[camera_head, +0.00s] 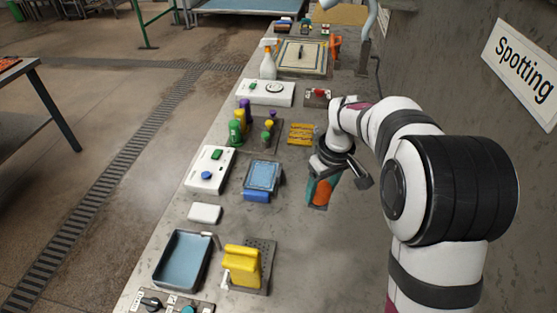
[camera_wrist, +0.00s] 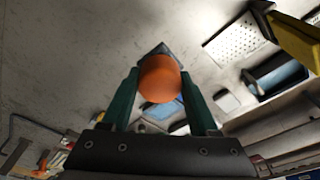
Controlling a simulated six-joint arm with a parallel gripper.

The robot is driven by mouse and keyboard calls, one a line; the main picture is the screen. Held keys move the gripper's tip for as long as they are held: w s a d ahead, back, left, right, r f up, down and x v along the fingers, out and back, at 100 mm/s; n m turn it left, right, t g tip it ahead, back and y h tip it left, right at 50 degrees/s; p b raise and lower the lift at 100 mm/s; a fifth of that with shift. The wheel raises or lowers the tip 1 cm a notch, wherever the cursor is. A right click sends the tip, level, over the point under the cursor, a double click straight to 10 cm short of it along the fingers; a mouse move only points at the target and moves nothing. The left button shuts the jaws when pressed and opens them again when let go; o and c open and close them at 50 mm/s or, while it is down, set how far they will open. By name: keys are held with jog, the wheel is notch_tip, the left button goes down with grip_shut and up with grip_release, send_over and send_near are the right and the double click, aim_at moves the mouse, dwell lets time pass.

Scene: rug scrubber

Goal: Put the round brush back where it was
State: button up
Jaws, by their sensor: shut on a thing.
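My gripper (camera_wrist: 160,95) has two green fingers shut on an orange rounded thing, which I take to be the round brush (camera_wrist: 160,78). Its orange end faces the wrist camera, and its bristles are hidden. In the head view the gripper (camera_head: 319,193) points down near the middle of the bench, with the orange of the brush (camera_head: 323,190) between its fingers. I cannot tell whether the brush touches the bench. A dark grey flat shape (camera_wrist: 155,50) shows just beyond the brush in the wrist view. I cannot make out an empty place for the brush.
Yellow pieces (camera_head: 300,133) lie behind. The bench (camera_head: 320,260) is bare right of the jug.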

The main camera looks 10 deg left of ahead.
jog(key=shift+n, duration=0.7)
jog(key=a+f, duration=0.3)
jog(key=a, duration=0.1)
jog(key=w+a+f, duration=0.1)
jog(key=a+f, duration=0.2)
jog(key=a, duration=0.1)
jog(key=w+a+f, duration=0.1)
jog(key=a+f, duration=0.2)
jog(key=a, duration=0.2)
jog(key=shift+w+f, duration=0.2)
jog(key=shift+f, duration=0.1)
jog(key=shift+a+f, duration=0.2)
jog(key=shift+f, duration=1.95)
jog(key=shift+f, duration=0.1)
jog(key=o, duration=1.3)
jog(key=shift+c, duration=0.2)
